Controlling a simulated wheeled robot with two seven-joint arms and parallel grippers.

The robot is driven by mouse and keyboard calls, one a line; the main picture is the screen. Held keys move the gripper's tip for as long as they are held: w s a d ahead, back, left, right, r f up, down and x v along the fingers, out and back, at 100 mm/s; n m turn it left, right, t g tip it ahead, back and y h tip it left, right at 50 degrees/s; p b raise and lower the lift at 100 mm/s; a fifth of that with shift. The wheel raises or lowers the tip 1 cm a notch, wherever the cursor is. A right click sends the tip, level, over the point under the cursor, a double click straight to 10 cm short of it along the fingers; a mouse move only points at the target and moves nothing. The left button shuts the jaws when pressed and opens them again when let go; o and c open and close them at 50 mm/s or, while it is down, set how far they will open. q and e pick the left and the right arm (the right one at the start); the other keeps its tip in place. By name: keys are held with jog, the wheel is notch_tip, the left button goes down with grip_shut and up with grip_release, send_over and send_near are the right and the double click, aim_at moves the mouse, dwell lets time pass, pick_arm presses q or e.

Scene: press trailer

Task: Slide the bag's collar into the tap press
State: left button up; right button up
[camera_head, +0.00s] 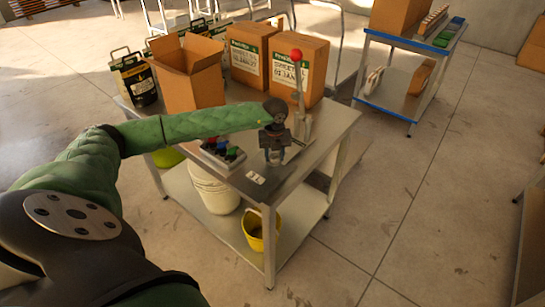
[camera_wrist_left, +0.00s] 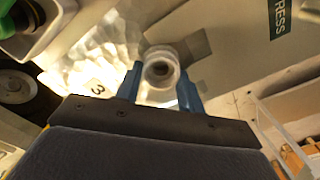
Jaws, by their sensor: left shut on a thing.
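My left gripper (camera_head: 275,150) is at the front right of the steel table, just in front of the tap press. The press shows its upright post (camera_head: 304,118) and a lever with a red ball (camera_head: 296,54). In the left wrist view, the blue fingers of my gripper (camera_wrist_left: 160,90) are shut around a pale, ring-like collar (camera_wrist_left: 160,69). The clear, shiny bag (camera_wrist_left: 105,42) shows beside it. My gripper and wrist hide the press's lower part in the head view, so I cannot tell whether the collar touches it. My right gripper is not in view.
A rack with coloured taps (camera_head: 223,152) stands left of my gripper, and a small number card (camera_head: 256,178) lies in front. Cardboard boxes (camera_head: 186,80) (camera_head: 281,65) stand behind. A white bucket (camera_head: 215,190) and a yellow bucket (camera_head: 255,232) are on the lower shelf.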

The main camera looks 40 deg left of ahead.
pick_arm(q)
jog(key=shift+w, duration=0.8)
jog(key=shift+w+d, duration=0.1)
jog(key=shift+w, duration=0.1)
jog(key=shift+w+b, duration=0.5)
jog(key=shift+w, duration=0.05)
jog(key=shift+w+b, duration=0.3)
jog(key=shift+w, duration=0.2)
jog(key=shift+w+d, duration=0.1)
jog(key=shift+w, duration=0.2)
jog(key=o, duration=0.8)
jog(key=shift+o, duration=1.2)
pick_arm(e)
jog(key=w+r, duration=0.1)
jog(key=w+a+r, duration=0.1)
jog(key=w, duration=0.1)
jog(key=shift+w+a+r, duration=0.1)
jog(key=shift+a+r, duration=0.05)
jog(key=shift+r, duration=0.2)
